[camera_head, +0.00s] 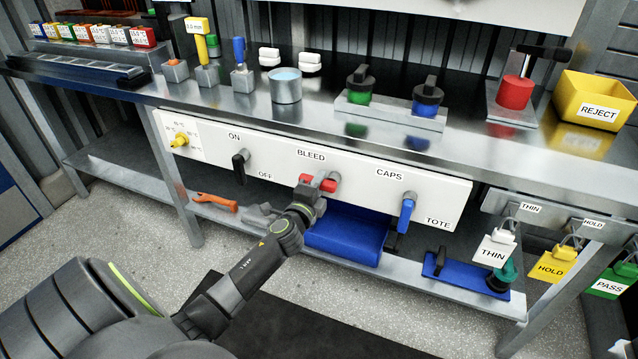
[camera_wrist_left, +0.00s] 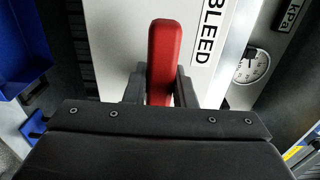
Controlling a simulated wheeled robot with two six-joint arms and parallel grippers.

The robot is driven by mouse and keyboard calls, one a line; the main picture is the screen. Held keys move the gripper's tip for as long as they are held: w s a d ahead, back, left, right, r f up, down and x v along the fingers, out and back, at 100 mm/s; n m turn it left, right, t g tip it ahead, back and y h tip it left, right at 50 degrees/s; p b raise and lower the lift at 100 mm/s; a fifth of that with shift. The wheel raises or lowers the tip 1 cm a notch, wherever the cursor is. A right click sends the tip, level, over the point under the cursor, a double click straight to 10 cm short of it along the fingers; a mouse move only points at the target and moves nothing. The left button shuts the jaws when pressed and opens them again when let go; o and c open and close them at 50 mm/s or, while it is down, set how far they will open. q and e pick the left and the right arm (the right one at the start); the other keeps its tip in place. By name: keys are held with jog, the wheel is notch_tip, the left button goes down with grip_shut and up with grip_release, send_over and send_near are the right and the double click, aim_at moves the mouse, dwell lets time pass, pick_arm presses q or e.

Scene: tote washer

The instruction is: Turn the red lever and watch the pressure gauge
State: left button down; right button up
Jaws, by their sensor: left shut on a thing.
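The red lever (camera_head: 322,183) sits on the white panel under the BLEED label (camera_head: 311,155), lying roughly sideways along the panel. My left gripper (camera_head: 314,190) is at it. In the left wrist view the red lever (camera_wrist_left: 164,50) stands between the two dark fingers of my left gripper (camera_wrist_left: 160,85), which is shut on it. A round white pressure gauge (camera_wrist_left: 252,67) with a kPa label (camera_wrist_left: 291,14) shows beside the BLEED label in that view. Its needle reading is too small to tell. I cannot make out the gauge in the head view. My right gripper is not in view.
A black ON/OFF handle (camera_head: 239,166) and a blue CAPS/TOTE handle (camera_head: 407,211) flank the lever. A blue bin (camera_head: 346,236) is below the panel. Above, the steel bench (camera_head: 330,115) holds a metal cup (camera_head: 286,86) and a yellow REJECT bin (camera_head: 590,103).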

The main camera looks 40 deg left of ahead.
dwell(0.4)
pick_arm(q)
jog(key=c, duration=1.2)
grip_release()
jog(key=v, duration=1.7)
jog(key=shift+s+d+b, duration=0.2)
jog(key=shift+b, duration=0.2)
